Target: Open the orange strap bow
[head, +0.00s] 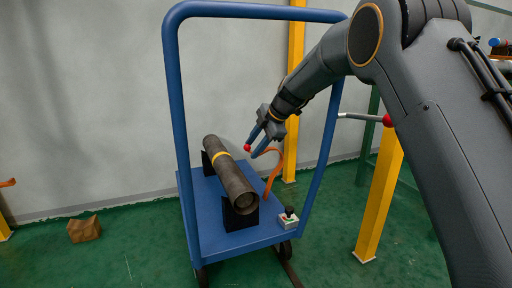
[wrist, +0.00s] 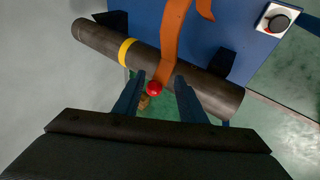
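The orange strap bow (head: 275,172) rises from the blue cart deck to the right of the pipe and curves over at its top. In the wrist view the strap (wrist: 170,40) passes across the picture over the dark pipe (wrist: 205,88). A red ball (wrist: 154,87), apparently the bow's knob, shows between my fingers; it also shows in the head view (head: 248,148). My gripper (head: 253,150) is at the bow's upper end, above and right of the pipe. Its blue fingers (wrist: 159,80) are apart, with a gap beside the ball. I cannot tell if either touches it.
The pipe with a yellow band (head: 221,158) lies on black blocks (head: 240,213) on the blue cart (head: 212,240). A small control box (head: 289,220) sits at right. Yellow posts (head: 378,205) stand nearby.

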